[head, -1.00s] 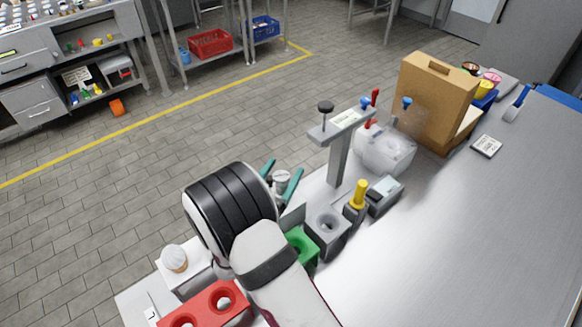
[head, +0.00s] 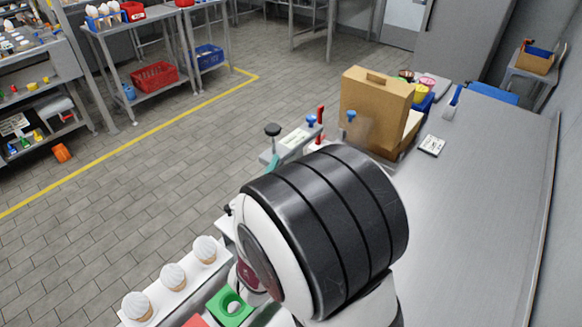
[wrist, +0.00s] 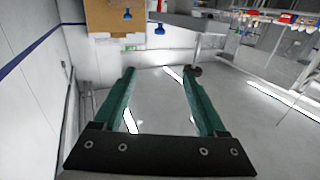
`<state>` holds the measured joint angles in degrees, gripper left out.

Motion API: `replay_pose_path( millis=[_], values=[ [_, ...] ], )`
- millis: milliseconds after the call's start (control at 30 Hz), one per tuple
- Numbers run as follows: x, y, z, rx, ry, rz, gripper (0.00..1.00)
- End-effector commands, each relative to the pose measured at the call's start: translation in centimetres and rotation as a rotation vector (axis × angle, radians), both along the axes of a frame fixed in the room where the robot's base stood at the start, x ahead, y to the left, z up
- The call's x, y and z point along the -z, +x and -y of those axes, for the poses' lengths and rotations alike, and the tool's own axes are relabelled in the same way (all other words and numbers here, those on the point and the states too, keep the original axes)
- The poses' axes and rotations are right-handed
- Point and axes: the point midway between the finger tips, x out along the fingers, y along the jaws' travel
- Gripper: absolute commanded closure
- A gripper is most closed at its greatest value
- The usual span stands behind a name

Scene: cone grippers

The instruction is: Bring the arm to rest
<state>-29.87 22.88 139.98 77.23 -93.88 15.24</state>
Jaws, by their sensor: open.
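My gripper (wrist: 158,72) is open in the wrist view, with two green fingers apart and nothing between them. It points across the room, with floor and walls beyond the fingertips. In the head view my arm's large black-banded joint fills the middle and hides most of the gripper. Only a bit of teal finger shows near the grey stand. Three wrapped cones (head: 173,276) stand upright in a white rack (head: 190,292) at the lower left. A green block with a round hole (head: 236,320) sits beside the rack, partly hidden by my arm.
The grey stand (head: 270,157) with knobs rises behind my arm. A brown cardboard box (head: 374,105) stands on the bench beyond it, and a small labelled card (head: 432,145) lies to its right. The steel bench (head: 485,200) is clear on the right.

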Motion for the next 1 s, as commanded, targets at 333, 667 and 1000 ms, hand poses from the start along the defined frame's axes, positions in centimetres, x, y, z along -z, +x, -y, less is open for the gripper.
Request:
replay_pose_path(
  millis=[333, 667, 1000],
  values=[
    [0.2, 0.1, 0.2, -0.005, 0.046, -0.021, 0.26],
    [4.3, -6.7, -2.2, -0.234, 0.605, -0.674, 0.26],
    [5.0, -27.9, 1.8, -0.041, 0.715, -1.408, 0.26]
  ],
)
